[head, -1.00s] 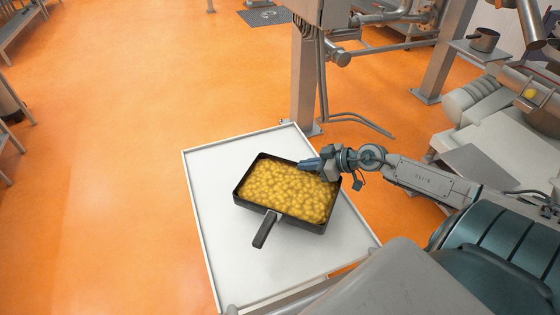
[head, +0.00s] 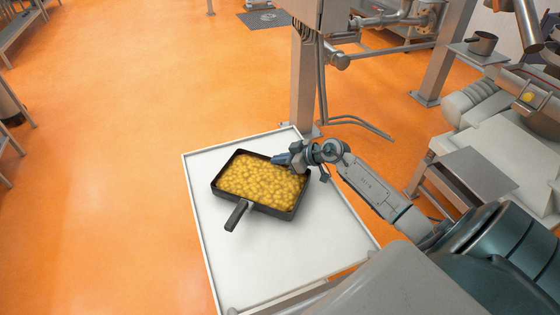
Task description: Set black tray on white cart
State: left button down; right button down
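The black tray (head: 292,213) is full of yellow, round food pieces and has a black handle at its front left. It is over the white cart top (head: 290,262) and looks level. I cannot tell whether it rests on the cart or hangs just above it. My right gripper (head: 281,159) is at the tray's far right rim, with its blue fingertips over the edge. It appears shut on that rim, though the fingers partly hide the contact. My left gripper is not in view.
A metal post (head: 303,85) with pipes stands just behind the cart. Grey machinery (head: 515,150) fills the right side, with a small pot (head: 482,42) on a shelf. The orange floor (head: 110,170) to the left is clear.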

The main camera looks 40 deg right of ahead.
jog(key=shift+w+f, duration=0.1)
jog(key=shift+f, duration=0.45)
jog(key=c, duration=1.7)
grip_release()
jog(key=v, duration=1.2)
